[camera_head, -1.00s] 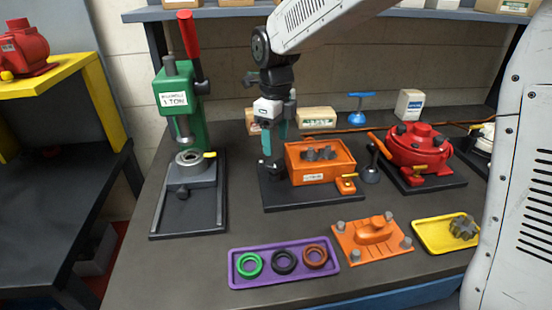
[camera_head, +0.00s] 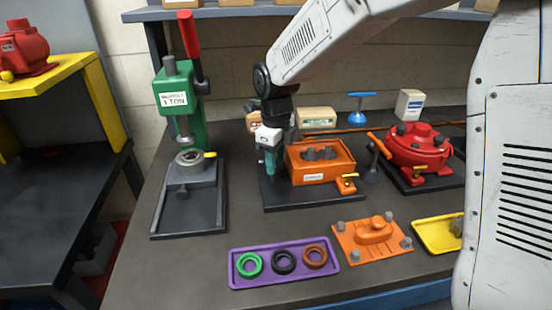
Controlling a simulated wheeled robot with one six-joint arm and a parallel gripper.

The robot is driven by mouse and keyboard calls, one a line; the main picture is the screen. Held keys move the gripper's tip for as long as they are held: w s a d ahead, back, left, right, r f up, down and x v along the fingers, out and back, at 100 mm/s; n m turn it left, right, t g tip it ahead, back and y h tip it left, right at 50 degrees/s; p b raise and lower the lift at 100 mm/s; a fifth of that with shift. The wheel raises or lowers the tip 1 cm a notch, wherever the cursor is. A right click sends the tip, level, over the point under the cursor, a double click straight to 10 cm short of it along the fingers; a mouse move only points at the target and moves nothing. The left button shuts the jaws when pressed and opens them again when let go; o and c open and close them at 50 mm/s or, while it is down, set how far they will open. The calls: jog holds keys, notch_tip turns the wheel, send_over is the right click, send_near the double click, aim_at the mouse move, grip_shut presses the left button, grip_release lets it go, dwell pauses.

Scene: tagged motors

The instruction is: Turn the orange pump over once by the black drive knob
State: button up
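The orange pump (camera_head: 318,173) stands on a black base plate (camera_head: 310,200) on the bench. Its top is open and two grey gears (camera_head: 320,153) show inside. My gripper (camera_head: 270,165) points down at the pump's left side, its teal fingers low beside the orange housing. The black drive knob is not clearly visible; the fingers cover the place on the pump's left side where a dark part showed earlier. I cannot tell whether the fingers are open or shut, or touch the knob.
A green press (camera_head: 180,110) stands left. A red pump (camera_head: 418,150) stands right. In front lie a purple tray (camera_head: 284,279) of rings, an orange cover (camera_head: 375,238) with bolts and a yellow tray (camera_head: 432,236), partly behind my arm.

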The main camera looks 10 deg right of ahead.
jog(key=shift+n, duration=0.3)
